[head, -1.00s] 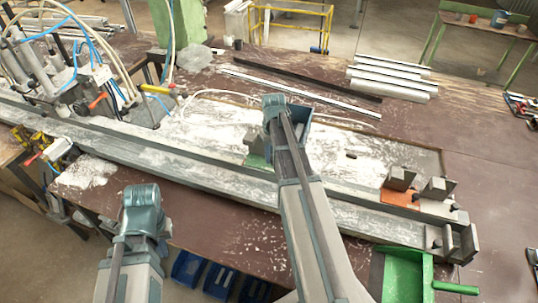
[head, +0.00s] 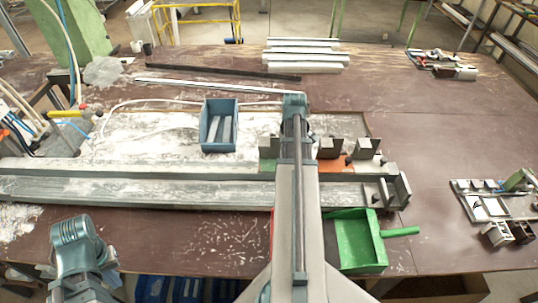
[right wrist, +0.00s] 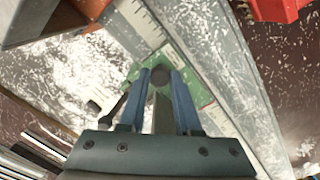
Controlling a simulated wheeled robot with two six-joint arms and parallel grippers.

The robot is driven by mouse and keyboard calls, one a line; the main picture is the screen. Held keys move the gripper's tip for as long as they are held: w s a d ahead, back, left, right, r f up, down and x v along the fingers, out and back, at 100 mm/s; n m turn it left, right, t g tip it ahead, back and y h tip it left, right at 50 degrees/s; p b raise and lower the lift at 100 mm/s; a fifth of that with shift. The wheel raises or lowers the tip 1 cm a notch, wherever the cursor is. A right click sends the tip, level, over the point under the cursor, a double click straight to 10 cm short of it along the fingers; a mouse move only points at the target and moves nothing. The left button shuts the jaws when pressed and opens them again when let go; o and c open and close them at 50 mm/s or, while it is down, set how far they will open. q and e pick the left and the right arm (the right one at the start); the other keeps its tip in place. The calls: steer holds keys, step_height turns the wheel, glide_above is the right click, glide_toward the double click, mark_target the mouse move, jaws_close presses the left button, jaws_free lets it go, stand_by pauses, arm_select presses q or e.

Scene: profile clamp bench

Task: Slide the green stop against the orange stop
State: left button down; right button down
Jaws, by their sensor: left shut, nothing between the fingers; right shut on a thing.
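The green stop (head: 267,166), a green plate with grey blocks, sits on the rail left of the orange stop (head: 347,164). My right arm hides the space between them in the head view. In the right wrist view the green plate (right wrist: 195,90) lies under my right gripper (right wrist: 160,85), whose blue fingers are shut on the stop's grey upright part. The orange stop's edge (right wrist: 92,8) shows at the top left there, with a gap of bare rail and scale between the two. My left gripper (head: 75,232) is shut and empty in front of the rail, at lower left.
A blue bin (head: 218,145) stands behind the rail, left of the green stop. A grey end block (head: 398,190) stands at the rail's right end. A green dustpan (head: 355,240) lies at the front edge. Long metal profiles (head: 305,56) lie at the back.

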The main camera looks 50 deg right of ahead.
steer(key=shift+s+d, duration=1)
steer(key=shift+s, duration=0.25)
steer(key=c, duration=0.6)
jaws_free()
steer(key=shift+r, duration=0.1)
step_height(320, 180, up, 14)
steer(key=p, duration=1.4)
steer(key=shift+f, duration=0.2)
